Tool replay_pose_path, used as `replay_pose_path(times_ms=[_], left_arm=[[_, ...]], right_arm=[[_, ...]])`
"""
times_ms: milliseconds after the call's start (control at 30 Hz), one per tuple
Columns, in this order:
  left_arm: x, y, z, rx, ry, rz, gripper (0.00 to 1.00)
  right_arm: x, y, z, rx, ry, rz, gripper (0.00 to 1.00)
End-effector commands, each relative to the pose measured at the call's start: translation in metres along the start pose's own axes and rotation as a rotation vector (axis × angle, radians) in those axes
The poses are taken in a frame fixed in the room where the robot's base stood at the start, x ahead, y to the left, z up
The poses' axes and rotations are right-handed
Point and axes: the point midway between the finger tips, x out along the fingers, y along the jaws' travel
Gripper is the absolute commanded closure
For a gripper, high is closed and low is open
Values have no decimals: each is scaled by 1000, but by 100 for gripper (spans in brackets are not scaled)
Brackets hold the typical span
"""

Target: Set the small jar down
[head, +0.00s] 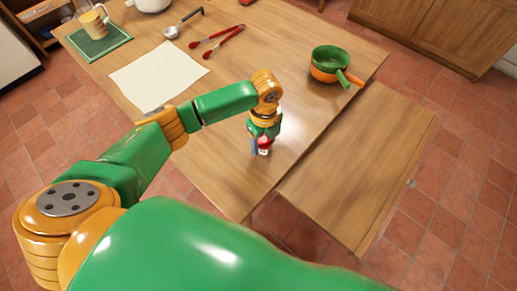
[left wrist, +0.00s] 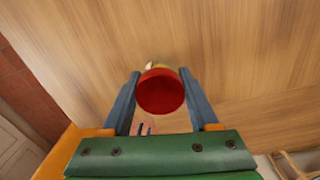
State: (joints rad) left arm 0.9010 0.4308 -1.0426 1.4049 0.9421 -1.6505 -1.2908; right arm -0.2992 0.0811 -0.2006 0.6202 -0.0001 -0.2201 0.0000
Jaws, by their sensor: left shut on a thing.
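The small jar (head: 265,150) shows as a bit of red and white at my left fingertips in the head view, above or on the wooden table. In the left wrist view its round red top (left wrist: 161,92) faces the camera between the two blue-grey fingers. My left gripper (head: 261,146) is shut on the jar; its fingers also show in the left wrist view (left wrist: 160,80). Most of the jar's side is hidden, and I cannot tell whether its base touches the wood. My right gripper is not in view.
Orange-and-green pans (head: 331,66) stand at the table's right. A white sheet (head: 158,76), red tongs (head: 217,40) and a ladle (head: 183,22) lie farther back. A mug (head: 92,22) is on a green mat (head: 100,42). A lower wooden bench (head: 365,165) adjoins the right edge.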

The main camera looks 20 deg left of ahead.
Motion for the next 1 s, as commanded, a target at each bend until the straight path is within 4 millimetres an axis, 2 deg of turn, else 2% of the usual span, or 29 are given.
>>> replay_pose_path(times_ms=[33, 167, 367, 400, 500, 833, 933, 1000], left_arm=[[19, -1, 2, 2, -2, -2, 100], [10, -1, 3, 4, -1, 0, 100], [12, -1, 3, 4, 0, 1, 100], [12, -1, 3, 3, 0, 1, 34], [12, -1, 3, 4, -1, 0, 10], [7, -1, 3, 4, -1, 0, 10], [-13, -2, 3, 4, -2, -4, 10], [-33, -2, 3, 5, -2, -6, 10]], right_arm=[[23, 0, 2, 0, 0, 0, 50], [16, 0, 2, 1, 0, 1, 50], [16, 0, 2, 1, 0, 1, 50], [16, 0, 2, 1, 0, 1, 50], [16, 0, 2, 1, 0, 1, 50], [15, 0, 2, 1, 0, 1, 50], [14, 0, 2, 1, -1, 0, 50], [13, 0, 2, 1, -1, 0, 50]])
